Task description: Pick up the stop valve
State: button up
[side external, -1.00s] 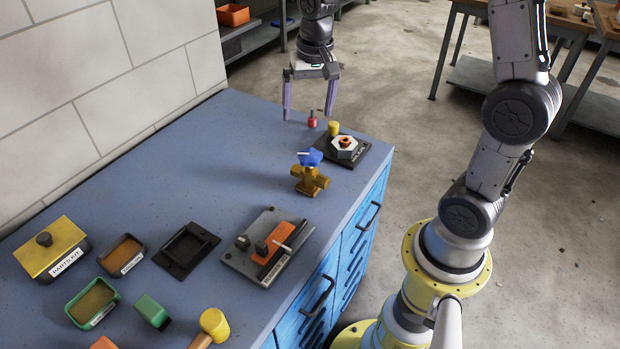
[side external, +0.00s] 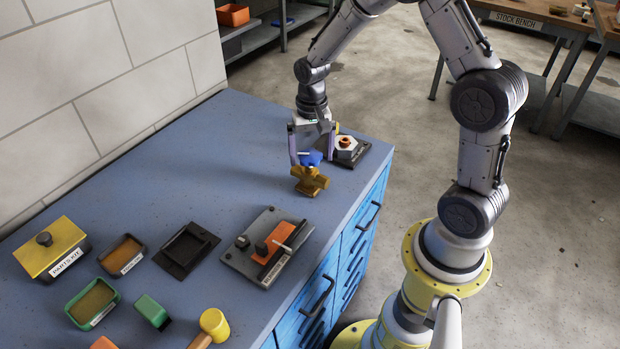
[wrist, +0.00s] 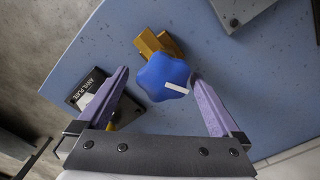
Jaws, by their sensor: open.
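The stop valve has a brass body (side external: 310,182) and a blue star-shaped handle (side external: 310,158) with a white mark on it. It stands on the blue bench top. In the wrist view the blue handle (wrist: 164,77) shows from above, with the brass body (wrist: 157,44) partly hidden beneath it. My gripper (side external: 312,158) is lowered at the valve, its purple fingers open to either side of the handle. In the wrist view the open fingertips (wrist: 158,76) flank the handle, the right one closer to it. I cannot tell whether either finger touches it.
A black plate with a white hex part (side external: 346,150) stands just behind the valve. A grey fixture with an orange block (side external: 270,246) lies in front. A black square tray (side external: 186,250), a yellow-lidded kit box (side external: 51,247) and several small bins are at left. The bench's back left is clear.

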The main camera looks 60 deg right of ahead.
aim_at(310, 177)
jog(key=shift+a+f, duration=0.15)
jog(key=shift+f, duration=1)
jog(key=shift+a+f, duration=0.1)
jog(key=shift+f, duration=1)
jog(key=shift+w+r, duration=0.1)
grip_shut()
